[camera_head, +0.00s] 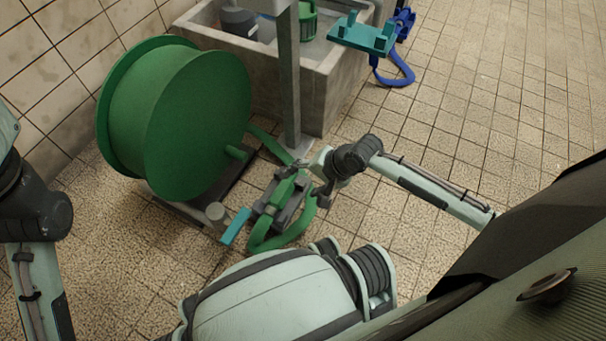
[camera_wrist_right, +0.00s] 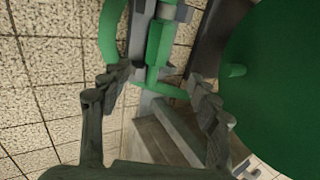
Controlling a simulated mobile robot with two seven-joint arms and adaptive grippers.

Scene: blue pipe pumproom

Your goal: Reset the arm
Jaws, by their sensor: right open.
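My right arm (camera_head: 425,185) reaches in from the right and bends down at the wrist. My right gripper (camera_head: 302,182) is by a green and grey hose fitting (camera_head: 285,198) in front of the hose reel. In the right wrist view my right gripper (camera_wrist_right: 157,78) has its two dark fingers spread, with the green and grey fitting (camera_wrist_right: 155,45) ahead of and between them. I cannot tell whether the fingers touch it. Part of my left arm (camera_head: 35,225) shows at the left edge; its gripper is out of view.
A large green reel (camera_head: 185,120) stands left of the fitting, with a green hose (camera_head: 285,238) looping by it. Behind are a concrete basin (camera_head: 340,75), a grey post (camera_head: 291,90) and a teal bracket (camera_head: 362,35). A blue hose (camera_head: 395,75) hangs there. Tiled floor at right is clear.

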